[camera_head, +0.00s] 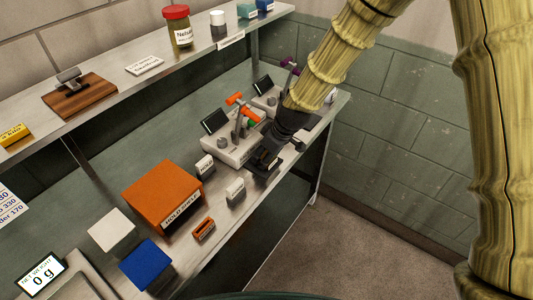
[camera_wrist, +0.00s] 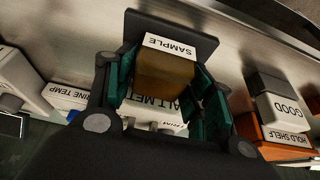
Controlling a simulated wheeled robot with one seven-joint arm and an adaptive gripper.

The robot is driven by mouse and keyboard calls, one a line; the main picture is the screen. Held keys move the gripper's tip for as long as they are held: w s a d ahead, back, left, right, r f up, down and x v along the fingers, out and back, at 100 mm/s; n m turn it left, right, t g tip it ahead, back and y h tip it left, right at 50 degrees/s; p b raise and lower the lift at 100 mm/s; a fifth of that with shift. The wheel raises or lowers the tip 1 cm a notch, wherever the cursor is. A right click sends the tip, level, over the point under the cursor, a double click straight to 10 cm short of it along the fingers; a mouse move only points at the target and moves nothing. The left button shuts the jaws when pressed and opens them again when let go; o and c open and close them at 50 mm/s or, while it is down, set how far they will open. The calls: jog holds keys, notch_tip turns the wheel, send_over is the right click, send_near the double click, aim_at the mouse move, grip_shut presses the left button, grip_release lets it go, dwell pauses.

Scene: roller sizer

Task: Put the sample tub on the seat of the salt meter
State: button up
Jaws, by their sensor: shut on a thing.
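In the wrist view the sample tub (camera_wrist: 166,70), a brown block-like tub with a white SAMPLE label, sits between the two fingers of my gripper (camera_wrist: 165,88), which is shut on it. A dark flat panel shows just beyond it. The salt meter (camera_wrist: 150,103) shows partly behind the tub and fingers. In the head view the salt meter (camera_head: 229,150) is a pale box with a dark screen and an orange-handled lever. My gripper (camera_head: 266,160) is at its right front side, low near the bench. The tub is hidden there, and the seat is not clearly seen.
A second meter (camera_head: 267,98) with a purple handle stands beyond. Orange hold shelf (camera_head: 160,192), small white-topped tubs (camera_head: 235,192), an orange holder (camera_head: 204,229), a blue block (camera_head: 146,264) and a scale display (camera_head: 41,274) line the bench. An upper shelf (camera_head: 130,85) overhangs behind.

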jog(key=shift+f, duration=0.15)
jog(key=o, duration=1.2)
jog(key=shift+c, duration=0.2)
jog(key=shift+r, duration=0.25)
jog(key=b+v, duration=0.2)
jog(key=v, duration=1)
jog(key=s+d+f+m+h, duration=0.1)
jog(key=s+d+f+m, duration=0.2)
jog(key=f, duration=0.5)
jog(key=s+d+f+m+g, duration=0.1)
jog(key=s+d+f, duration=0.2)
jog(key=s+f, duration=0.35)
jog(key=s+d+f+m+h, duration=0.1)
jog(key=s+d+f+m, duration=0.15)
jog(key=f, duration=0.75)
jog(key=s+d+f+m, duration=0.1)
jog(key=s+d+f, duration=0.2)
jog(key=s, duration=0.5)
jog(key=s+d+f+m+g+h, duration=0.1)
jog(key=s+d+f+m, duration=0.1)
jog(key=s+d+f, duration=0.2)
jog(key=s+d+f+m, duration=0.1)
jog(key=s+d+f, duration=0.2)
jog(key=s+f, duration=0.4)
jog(key=s, duration=0.5)
jog(key=shift+s+d+m+g+h, duration=0.2)
jog(key=shift+m+g+h, duration=0.15)
jog(key=shift+g+h, duration=0.05)
